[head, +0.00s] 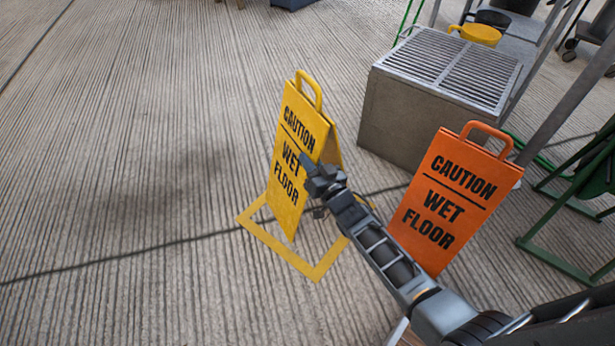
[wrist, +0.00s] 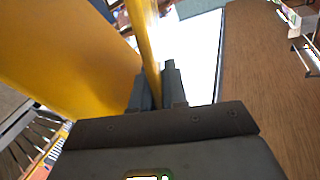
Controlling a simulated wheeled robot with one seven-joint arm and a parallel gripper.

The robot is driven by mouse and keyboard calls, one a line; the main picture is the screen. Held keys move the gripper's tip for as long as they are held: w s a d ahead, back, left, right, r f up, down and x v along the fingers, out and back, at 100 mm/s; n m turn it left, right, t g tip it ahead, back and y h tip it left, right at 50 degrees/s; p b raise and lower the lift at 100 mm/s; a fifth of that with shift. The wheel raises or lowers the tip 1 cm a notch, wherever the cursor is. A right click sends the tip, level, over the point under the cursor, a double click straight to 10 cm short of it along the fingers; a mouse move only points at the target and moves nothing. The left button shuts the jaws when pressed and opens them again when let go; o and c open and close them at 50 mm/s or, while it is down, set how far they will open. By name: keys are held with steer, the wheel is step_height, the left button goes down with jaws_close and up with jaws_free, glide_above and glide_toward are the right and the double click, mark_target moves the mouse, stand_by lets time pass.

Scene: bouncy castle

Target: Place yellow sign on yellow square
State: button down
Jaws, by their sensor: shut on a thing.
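The yellow sign (head: 288,150), an A-frame reading "CAUTION WET FLOOR", stands upright in the head view, tilted slightly in the picture. Its lower edge is within or just above the yellow square (head: 283,255), an outline on the floor; I cannot tell if it touches the floor. My gripper (head: 316,175) is at the sign's right side edge, about mid-height. In the wrist view, the fingers (wrist: 158,88) are shut on an edge of the yellow sign (wrist: 75,50). The sign and my arm hide the back part of the square.
An orange sign (head: 448,195) stands right of the yellow one, partly behind my arm. A grey box with a grated top (head: 445,75) stands behind, with yellow and dark buckets (head: 477,34) beyond it. Green metal frames (head: 580,190) are at the right. The ribbed floor at left is clear.

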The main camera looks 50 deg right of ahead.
steer(key=shift+w+a+f, duration=0.15)
steer(key=shift+w+f, duration=0.05)
steer(key=shift+w, duration=0.1)
steer(key=shift+f+b, duration=1.15)
steer(key=shift+f, duration=0.8)
steer(key=c, duration=1.6)
jaws_free()
steer(key=shift+f, duration=0.15)
steer(key=o, duration=0.5)
steer(key=shift+c, duration=0.2)
steer(key=shift+s+r, duration=0.1)
steer(key=shift+r, duration=0.15)
steer(key=p+v, duration=0.3)
steer(key=v, duration=0.9)
